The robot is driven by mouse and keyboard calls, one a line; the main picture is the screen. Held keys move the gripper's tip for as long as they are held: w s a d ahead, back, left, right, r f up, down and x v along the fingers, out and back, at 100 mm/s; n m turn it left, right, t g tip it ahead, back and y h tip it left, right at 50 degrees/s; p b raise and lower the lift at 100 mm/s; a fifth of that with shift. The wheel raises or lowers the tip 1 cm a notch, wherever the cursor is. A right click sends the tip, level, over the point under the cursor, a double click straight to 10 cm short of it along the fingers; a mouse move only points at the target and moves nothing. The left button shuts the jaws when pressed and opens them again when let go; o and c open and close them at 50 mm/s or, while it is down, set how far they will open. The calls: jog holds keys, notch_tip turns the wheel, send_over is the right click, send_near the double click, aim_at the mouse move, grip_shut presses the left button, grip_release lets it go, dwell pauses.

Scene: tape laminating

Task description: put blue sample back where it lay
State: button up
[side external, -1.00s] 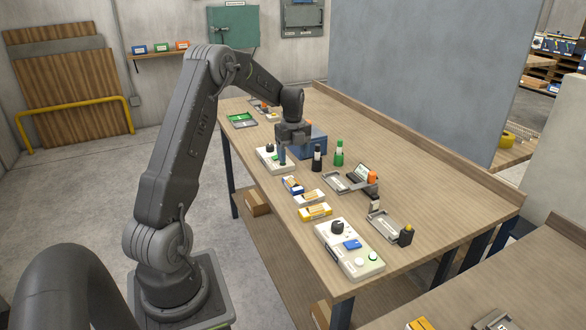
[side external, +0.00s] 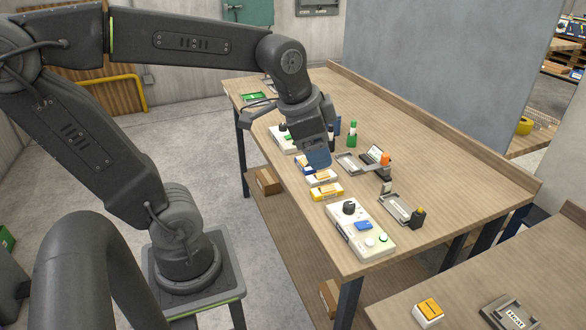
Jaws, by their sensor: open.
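The blue sample (side external: 303,165), a small block with a pale label, lies on the table in the side external view. My gripper partly hides it. My gripper (side external: 318,160) points down over the row of samples, with its broad blue fingertips close to the blue sample. It is open. I cannot tell whether the fingers are around the sample or just beside it. A white sample (side external: 322,178) and a yellow sample (side external: 327,192) lie nearer in the same row.
A white control box (side external: 357,240) with a black knob and a blue part stands near the front edge. Grey trays (side external: 397,209) and an orange-topped item (side external: 385,160) stand to the right. A green bottle (side external: 352,135) stands behind. The table's right side is clear.

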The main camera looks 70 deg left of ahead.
jog(key=s+d+f+n+t, duration=0.1)
jog(key=s+d+n, duration=0.2)
jog(key=s, duration=0.3)
jog(key=shift+d+f+n+h, duration=0.3)
jog(key=shift+d+n+h, duration=0.1)
jog(key=shift+d, duration=0.1)
dwell(0.6)
